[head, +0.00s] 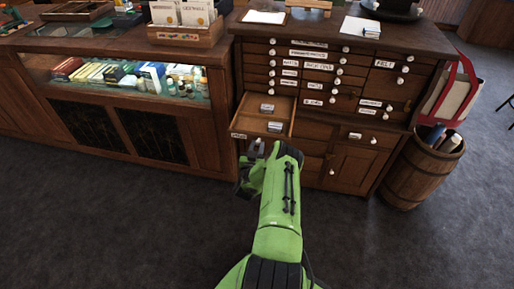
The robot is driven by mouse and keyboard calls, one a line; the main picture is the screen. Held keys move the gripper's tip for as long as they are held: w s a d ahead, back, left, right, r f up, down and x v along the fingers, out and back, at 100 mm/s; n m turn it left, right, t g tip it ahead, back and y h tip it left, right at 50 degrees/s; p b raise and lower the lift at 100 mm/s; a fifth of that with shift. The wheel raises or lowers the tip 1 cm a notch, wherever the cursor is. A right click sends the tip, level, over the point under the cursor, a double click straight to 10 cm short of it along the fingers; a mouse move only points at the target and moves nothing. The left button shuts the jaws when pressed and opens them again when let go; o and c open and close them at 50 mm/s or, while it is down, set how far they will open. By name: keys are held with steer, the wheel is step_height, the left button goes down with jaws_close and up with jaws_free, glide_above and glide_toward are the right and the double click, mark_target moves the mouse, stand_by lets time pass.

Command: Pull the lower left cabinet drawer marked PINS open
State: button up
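The wooden cabinet (300,38) has many small labelled drawers with white knobs. Its lower left drawer (291,118) stands open, pulled out toward me, with two small pale items (267,108) inside. A white label (238,136) shows at the left of its front; the print is too small to read. My gripper (256,148) is at the front of this drawer, near the middle of its width. I cannot see whether the fingers are closed on the knob.
A glass display counter (215,139) stands close on the left. Closed lower drawers and a cabinet door (352,168) are right of my arm. The grey floor (130,225) in front is clear.

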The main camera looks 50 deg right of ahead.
steer(key=o, duration=0.4)
steer(key=p+v, duration=1.3)
steer(key=v, duration=0.2)
steer(key=shift+s+a, duration=0.2)
steer(key=shift+a, duration=0.1)
